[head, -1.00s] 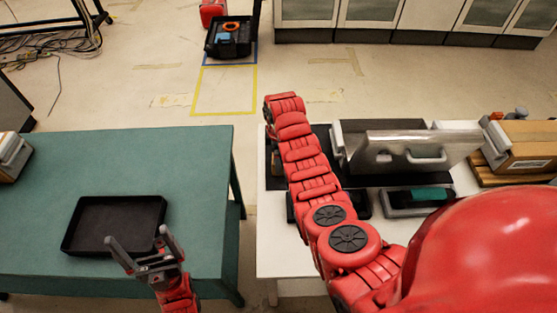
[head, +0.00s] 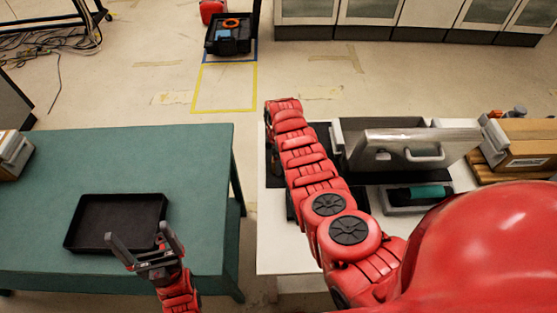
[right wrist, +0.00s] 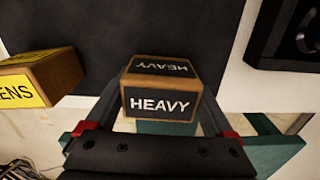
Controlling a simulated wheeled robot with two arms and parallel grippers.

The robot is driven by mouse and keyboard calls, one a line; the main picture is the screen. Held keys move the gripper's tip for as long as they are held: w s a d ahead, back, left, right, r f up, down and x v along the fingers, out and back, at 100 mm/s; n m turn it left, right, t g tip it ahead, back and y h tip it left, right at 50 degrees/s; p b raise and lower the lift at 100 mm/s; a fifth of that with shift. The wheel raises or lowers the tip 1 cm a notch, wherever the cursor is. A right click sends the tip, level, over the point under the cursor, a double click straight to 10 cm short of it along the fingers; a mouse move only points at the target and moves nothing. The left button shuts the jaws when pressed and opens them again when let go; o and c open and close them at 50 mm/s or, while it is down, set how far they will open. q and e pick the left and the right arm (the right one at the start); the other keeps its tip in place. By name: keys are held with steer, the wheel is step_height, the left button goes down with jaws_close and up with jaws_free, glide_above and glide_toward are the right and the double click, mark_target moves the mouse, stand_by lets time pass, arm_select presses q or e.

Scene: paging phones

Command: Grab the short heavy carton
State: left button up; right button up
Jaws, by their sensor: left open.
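The short carton (right wrist: 161,103) is brown with black labels reading HEAVY on two faces. It shows in the right wrist view between the fingers of my right gripper (right wrist: 163,108). The fingers lie close along both its sides; I cannot tell whether they press on it. In the head view the red right arm reaches over the white table, and its gripper and the carton are hidden. My left gripper (head: 139,240) is open and empty, near the front edge of the black tray on the green table.
A carton with a yellow label ending in "ENS" (right wrist: 45,78) stands left of the heavy one in the right wrist view. A black tray (head: 75,243) lies on the green table (head: 190,160). Grey equipment and another carton (head: 527,145) crowd the white table (head: 290,262) at right.

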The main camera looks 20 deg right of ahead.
steer(key=c, duration=0.7)
steer(key=shift+o, duration=0.2)
steer(key=shift+w+r, duration=0.1)
steer(key=shift+r, duration=0.1)
